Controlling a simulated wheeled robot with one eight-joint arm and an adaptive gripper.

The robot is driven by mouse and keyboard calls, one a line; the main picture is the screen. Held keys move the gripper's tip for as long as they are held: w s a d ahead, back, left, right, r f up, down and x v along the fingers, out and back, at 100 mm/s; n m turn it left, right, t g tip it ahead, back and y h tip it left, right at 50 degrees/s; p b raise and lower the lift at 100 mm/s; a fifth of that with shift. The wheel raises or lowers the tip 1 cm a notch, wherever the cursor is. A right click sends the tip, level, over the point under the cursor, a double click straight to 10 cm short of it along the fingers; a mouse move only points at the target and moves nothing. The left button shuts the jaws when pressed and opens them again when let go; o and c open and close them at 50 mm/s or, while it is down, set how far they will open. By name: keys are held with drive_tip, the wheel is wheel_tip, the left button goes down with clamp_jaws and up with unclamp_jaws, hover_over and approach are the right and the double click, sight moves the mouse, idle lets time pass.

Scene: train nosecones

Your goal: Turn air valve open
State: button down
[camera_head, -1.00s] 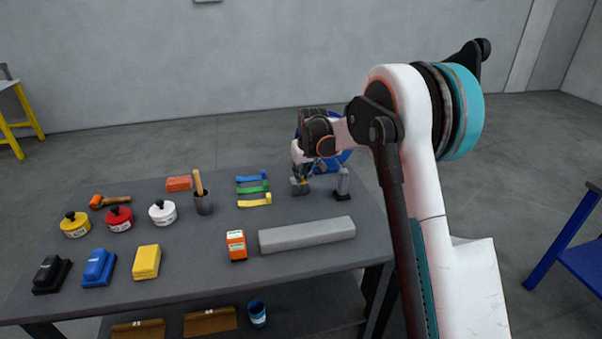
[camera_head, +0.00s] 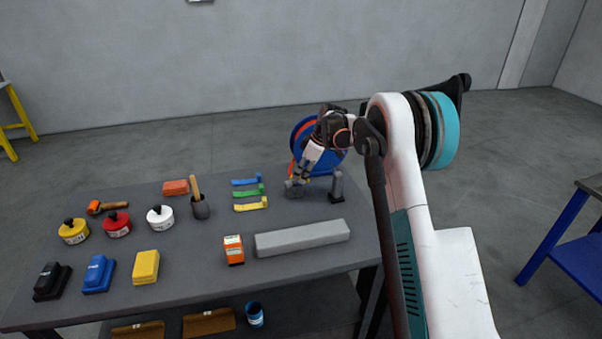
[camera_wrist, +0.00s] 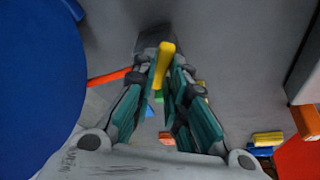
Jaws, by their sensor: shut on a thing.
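The air valve (camera_head: 294,189) is a small grey block near the back right of the table, with a yellow lever (camera_wrist: 165,62) that shows in the wrist view. My gripper (camera_head: 303,178) reaches down to the valve from the upper right, its wrist tilted. In the wrist view, my gripper (camera_wrist: 161,75) has its teal fingers on either side of the yellow lever, shut on it. The grey valve body (camera_wrist: 150,38) lies just beyond the fingertips. The fingers partly hide the lever, and its exact angle on the valve is hard to tell.
A blue hose reel (camera_head: 307,130) stands close behind my gripper, and its blue disc (camera_wrist: 38,80) fills the left of the wrist view. A dark grey upright part (camera_head: 337,187) stands right of the valve. Blue, green and yellow pieces (camera_head: 249,191) lie to its left. A long grey bar (camera_head: 302,238) lies in front.

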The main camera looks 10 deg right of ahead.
drive_tip(key=shift+w+d+n+g+y+p, duration=0.1)
drive_tip(key=shift+w+n+g+p, duration=0.3)
drive_tip(key=shift+n, duration=0.65)
drive_tip(key=shift+w+d+n+g+y+p, duration=0.2)
drive_tip(key=shift+n+g, duration=0.25)
drive_tip(key=shift+n, duration=0.65)
drive_tip(key=shift+w+a+n+g+p, duration=0.1)
drive_tip(key=shift+w+n+g+p, duration=0.25)
drive_tip(key=shift+n, duration=0.7)
drive_tip(key=c, duration=1.6)
unclamp_jaws()
drive_tip(key=v, duration=1.2)
drive_tip(key=shift+w+d, duration=0.1)
